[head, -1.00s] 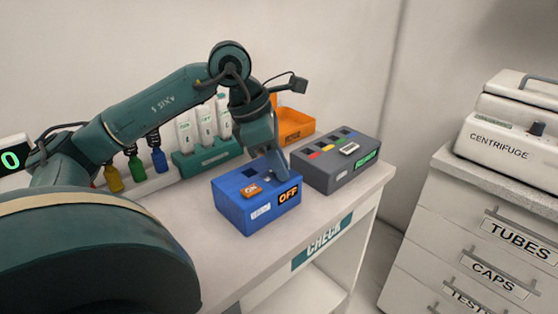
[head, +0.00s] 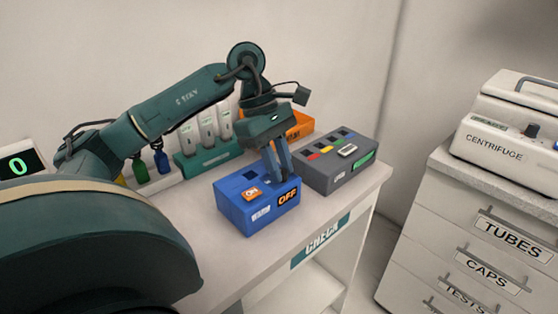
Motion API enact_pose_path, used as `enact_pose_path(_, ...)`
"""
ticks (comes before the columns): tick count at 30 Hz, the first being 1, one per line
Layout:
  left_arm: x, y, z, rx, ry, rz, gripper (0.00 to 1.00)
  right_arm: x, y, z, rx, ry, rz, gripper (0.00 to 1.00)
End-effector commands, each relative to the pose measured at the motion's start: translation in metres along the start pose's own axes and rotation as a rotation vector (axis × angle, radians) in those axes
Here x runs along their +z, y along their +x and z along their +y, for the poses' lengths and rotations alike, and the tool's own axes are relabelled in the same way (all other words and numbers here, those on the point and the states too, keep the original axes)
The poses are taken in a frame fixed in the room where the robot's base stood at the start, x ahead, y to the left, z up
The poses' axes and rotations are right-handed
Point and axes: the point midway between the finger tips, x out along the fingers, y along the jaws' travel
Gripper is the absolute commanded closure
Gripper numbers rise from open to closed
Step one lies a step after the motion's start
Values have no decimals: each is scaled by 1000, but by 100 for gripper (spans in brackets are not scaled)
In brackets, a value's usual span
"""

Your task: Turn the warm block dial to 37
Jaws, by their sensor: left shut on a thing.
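The warm block (head: 237,212) is a blue box on the bench, with an orange ON switch (head: 252,194) on top and an OFF display (head: 287,197) on its front. My left gripper (head: 278,177) points down onto the right part of the block's top. Its fingers are shut on the dial, which they hide; I cannot read the dial's setting. My right gripper is not in view.
A grey box (head: 338,180) with coloured squares stands close to the right of the blue block. Behind are a teal rack (head: 205,163) of white pipettes and an orange bin (head: 297,125). The bench front (head: 225,270) is clear. A centrifuge (head: 505,135) sits on drawers at right.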

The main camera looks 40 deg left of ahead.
Motion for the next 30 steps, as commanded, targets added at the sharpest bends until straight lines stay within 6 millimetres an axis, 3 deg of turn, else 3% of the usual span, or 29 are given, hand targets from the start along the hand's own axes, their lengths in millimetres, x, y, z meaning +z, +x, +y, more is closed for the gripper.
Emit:
enact_pose_path(16, 0, 0, 0, -8, 21, 1, 100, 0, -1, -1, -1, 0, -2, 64)
enact_pose_path(17, 0, 0, 0, -8, 21, 1, 77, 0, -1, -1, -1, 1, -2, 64)
enact_pose_path(18, 0, 0, 0, -8, 21, 1, 74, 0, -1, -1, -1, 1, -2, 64)
enact_pose_path(24, 0, 0, 0, -8, 21, 1, 58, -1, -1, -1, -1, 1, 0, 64)
enact_pose_path(30, 0, 0, 0, -8, 21, 1, 57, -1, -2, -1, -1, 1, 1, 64)
